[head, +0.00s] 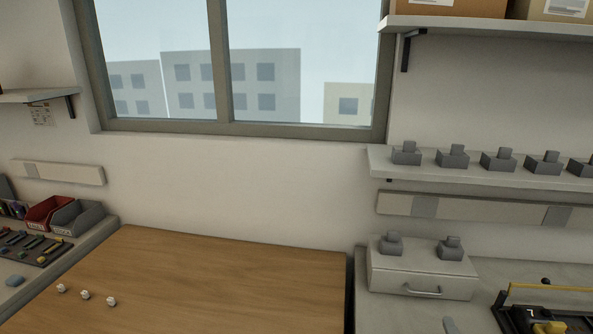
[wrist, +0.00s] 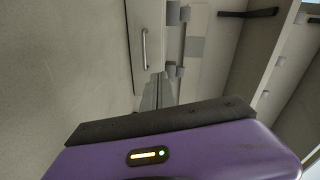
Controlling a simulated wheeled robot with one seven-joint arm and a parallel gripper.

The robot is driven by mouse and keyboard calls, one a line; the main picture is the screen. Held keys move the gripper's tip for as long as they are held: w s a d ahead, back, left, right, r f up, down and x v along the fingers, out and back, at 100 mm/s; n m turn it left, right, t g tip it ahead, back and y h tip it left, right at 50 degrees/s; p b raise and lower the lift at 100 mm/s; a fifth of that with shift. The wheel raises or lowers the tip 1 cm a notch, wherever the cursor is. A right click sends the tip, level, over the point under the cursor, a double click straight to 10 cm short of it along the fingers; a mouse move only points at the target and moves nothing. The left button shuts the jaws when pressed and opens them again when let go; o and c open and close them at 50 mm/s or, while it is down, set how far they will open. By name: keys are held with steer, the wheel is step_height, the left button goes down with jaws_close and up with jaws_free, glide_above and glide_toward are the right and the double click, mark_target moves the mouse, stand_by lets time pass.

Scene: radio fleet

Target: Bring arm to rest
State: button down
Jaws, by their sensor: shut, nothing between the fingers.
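My gripper (wrist: 158,88) shows in the wrist view as narrow grey fingers beyond a dark bar and a purple housing with a small lit indicator. The fingers are together and hold nothing. In the wrist view they point toward a pale drawer front with a bar handle, and I cannot tell the distance. In the head view most of my arm is out of sight. A small grey tip at the bottom edge may be part of my gripper, but I cannot be sure.
A wooden tabletop (head: 200,270) holds several small white pieces at its left. Right of it stands a drawer box (head: 420,272) with two grey blocks on top. A wall shelf (head: 470,174) carries several grey blocks. Red and grey bins (head: 75,215) stand left.

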steer(key=s+a+r+n+y, duration=0.1)
steer(key=s+a+n, duration=0.5)
steer(key=s, duration=0.8)
steer(key=s+a+r+n+y, duration=0.1)
steer(key=s+a+r+n, duration=0.3)
steer(key=s, duration=1)
steer(key=s+a+r+n+g+y, duration=0.1)
steer(key=s+a+r+n+y, duration=0.1)
steer(key=s+a+n, duration=0.6)
steer(key=v, duration=0.6)
steer(key=shift+s+a+f, duration=0.25)
steer(key=shift+a, duration=0.1)
